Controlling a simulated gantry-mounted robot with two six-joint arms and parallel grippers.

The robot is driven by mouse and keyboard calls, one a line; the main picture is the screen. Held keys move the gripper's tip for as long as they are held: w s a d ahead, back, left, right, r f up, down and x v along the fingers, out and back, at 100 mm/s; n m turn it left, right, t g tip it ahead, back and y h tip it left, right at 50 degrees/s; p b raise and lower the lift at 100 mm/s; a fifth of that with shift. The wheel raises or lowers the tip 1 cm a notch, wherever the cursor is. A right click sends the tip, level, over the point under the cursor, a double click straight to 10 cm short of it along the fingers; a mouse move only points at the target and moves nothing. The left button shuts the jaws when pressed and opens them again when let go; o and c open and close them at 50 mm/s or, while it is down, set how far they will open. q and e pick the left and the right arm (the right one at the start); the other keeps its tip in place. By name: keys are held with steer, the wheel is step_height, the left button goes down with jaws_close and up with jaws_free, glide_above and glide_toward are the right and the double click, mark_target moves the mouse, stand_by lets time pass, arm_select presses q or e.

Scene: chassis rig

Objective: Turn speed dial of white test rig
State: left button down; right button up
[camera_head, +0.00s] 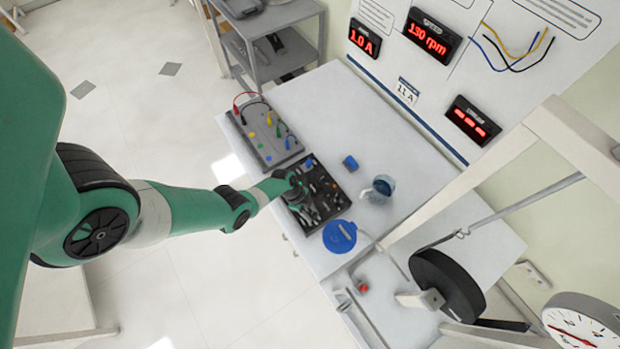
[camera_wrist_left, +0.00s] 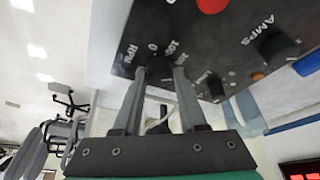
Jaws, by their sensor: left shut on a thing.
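The white test rig (camera_head: 330,107) is a white bench with a black control panel (camera_head: 321,184) near its front edge. In the head view my left gripper (camera_head: 296,191) is at the panel, and my arm hides part of it. In the left wrist view the dark speed dial (camera_wrist_left: 158,68), with "RPM" and numbers printed around it, sits between the two fingers of my left gripper (camera_wrist_left: 160,72), which is shut on it. The SPEED display (camera_head: 431,37) on the wall reads 130 rpm. My right gripper is not in view.
The AMPS knob (camera_wrist_left: 278,46) and a red button (camera_wrist_left: 212,4) are close by on the panel. A black wheel (camera_head: 447,285) stands at lower right.

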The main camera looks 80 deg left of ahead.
arm_select(q)
steer(key=shift+m, duration=1)
steer(key=shift+w+a+f+m+g+h+b, duration=0.1)
steer(key=shift+m+g+h+b, duration=0.35)
steer(key=shift+m, duration=0.45)
steer(key=shift+m+g+h+b, duration=0.25)
steer(key=shift+m+g+b, duration=0.4)
steer(key=shift+m+b, duration=0.9)
steer(key=shift+m+p, duration=0.35)
steer(key=shift+m, duration=0.1)
steer(key=shift+c, duration=2.3)
jaws_free()
